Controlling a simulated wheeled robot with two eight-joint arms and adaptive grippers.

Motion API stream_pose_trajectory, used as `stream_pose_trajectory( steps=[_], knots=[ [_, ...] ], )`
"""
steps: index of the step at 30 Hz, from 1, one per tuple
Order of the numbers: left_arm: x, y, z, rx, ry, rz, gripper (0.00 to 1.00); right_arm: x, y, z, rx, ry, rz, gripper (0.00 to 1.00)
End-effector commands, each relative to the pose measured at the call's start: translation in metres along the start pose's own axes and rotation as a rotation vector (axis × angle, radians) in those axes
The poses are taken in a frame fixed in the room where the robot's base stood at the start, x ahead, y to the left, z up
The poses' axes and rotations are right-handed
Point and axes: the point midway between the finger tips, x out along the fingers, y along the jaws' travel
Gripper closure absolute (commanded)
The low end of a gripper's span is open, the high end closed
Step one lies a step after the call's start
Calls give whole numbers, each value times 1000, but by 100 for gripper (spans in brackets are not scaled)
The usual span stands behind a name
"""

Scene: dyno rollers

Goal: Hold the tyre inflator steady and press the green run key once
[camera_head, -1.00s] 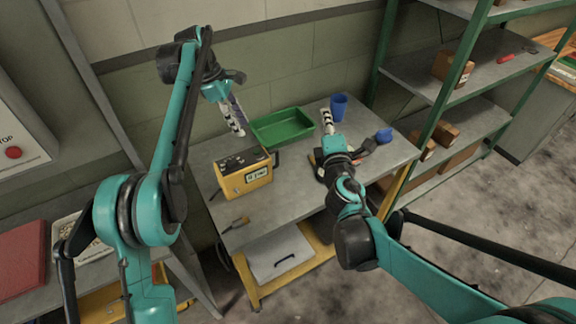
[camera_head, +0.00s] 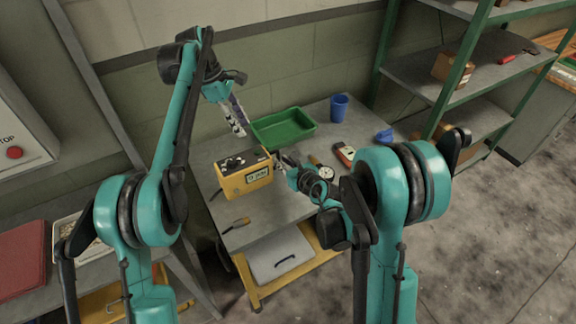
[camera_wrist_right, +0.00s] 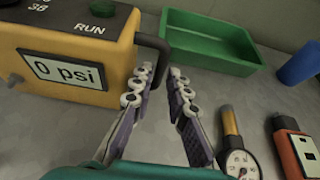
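The yellow tyre inflator (camera_head: 240,184) stands upright on the grey bench. In the right wrist view the inflator (camera_wrist_right: 115,72) shows a "0 psi" display (camera_wrist_right: 63,72), a RUN label and a dark green key (camera_wrist_right: 102,8) at the top edge. Its black handle (camera_wrist_right: 160,48) sticks out on the right side. My right gripper (camera_wrist_right: 160,74) is open, its fingertips just short of the handle and on either side of it; I see no grip. In the head view my left gripper (camera_head: 239,130) hangs above and behind the inflator, its finger gap unclear.
A green tray (camera_head: 284,128) and a blue cup (camera_head: 339,107) stand at the back. A round gauge (camera_wrist_right: 239,164) and a red device (camera_wrist_right: 296,148) lie right of my right gripper. A small tool (camera_head: 237,224) lies in front of the inflator. Green-posted shelves (camera_head: 455,80) stand at the right.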

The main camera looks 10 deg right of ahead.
Motion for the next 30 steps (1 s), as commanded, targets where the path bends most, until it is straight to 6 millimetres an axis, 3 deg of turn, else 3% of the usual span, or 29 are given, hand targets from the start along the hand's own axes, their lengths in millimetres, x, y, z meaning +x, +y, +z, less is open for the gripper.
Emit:
stream_pose_trajectory(
  steps=[6,12,24,27,30],
  knots=[
    [0,0,0,0,0,0,66,44,0,0,0,0,1,84],
    [0,0,0,0,0,0,66,69,0,0,1,-1,0,84],
    [0,0,0,0,0,0,66,78,0,1,2,-1,0,84],
    [0,0,0,0,0,0,66,77,0,0,2,-1,0,100],
    [0,0,0,0,0,0,66,77,0,0,3,-1,0,100]
  ],
)
